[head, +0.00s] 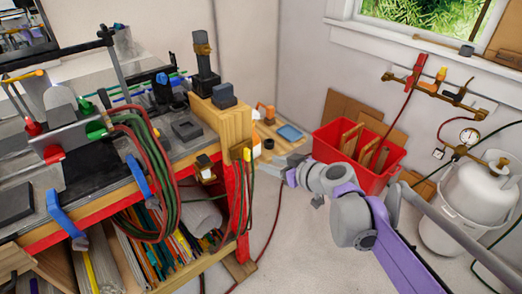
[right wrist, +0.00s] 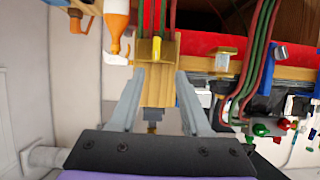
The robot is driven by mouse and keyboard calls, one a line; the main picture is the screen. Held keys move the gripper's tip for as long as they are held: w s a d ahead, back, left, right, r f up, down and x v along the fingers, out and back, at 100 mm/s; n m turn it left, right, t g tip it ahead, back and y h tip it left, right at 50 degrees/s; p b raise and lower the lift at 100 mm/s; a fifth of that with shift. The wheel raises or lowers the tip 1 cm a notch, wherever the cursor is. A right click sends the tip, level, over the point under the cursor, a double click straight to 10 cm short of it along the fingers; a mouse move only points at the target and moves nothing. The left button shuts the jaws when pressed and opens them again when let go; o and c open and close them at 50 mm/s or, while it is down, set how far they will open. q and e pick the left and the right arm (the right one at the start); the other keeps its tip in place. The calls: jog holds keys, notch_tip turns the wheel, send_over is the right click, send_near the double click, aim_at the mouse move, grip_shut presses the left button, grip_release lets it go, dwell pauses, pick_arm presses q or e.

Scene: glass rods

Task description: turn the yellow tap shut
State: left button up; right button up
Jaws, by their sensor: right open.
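The yellow tap (head: 441,74) is on the brass pipe fixed to the right wall, below the window. Its orange-yellow handle stands up from the pipe, right of a red-handled tap (head: 416,70). My right gripper (head: 262,165) is far from it, low at the right end of the workbench. In the right wrist view its two fingers (right wrist: 160,73) are spread, with a wooden block (right wrist: 155,88) and a small yellow piece (right wrist: 157,48) showing beyond and between them. I cannot tell whether they touch the block. My left gripper is not in view.
The workbench (head: 175,262) fills the left, with hoses hanging at its end. A red crate (head: 340,157) stands on the floor below the pipe. A white gas cylinder (head: 470,195) with a gauge (head: 468,136) stands at the right.

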aim_at(249, 152)
jog(key=x, duration=0.7)
jog(key=r+x, duration=0.1)
jog(key=x, duration=0.3)
jog(key=shift+w+d+f+b, duration=0.1)
jog(key=shift+w+b, duration=0.2)
jog(key=shift+w, duration=0.15)
jog(key=shift+c, duration=0.3)
grip_shut()
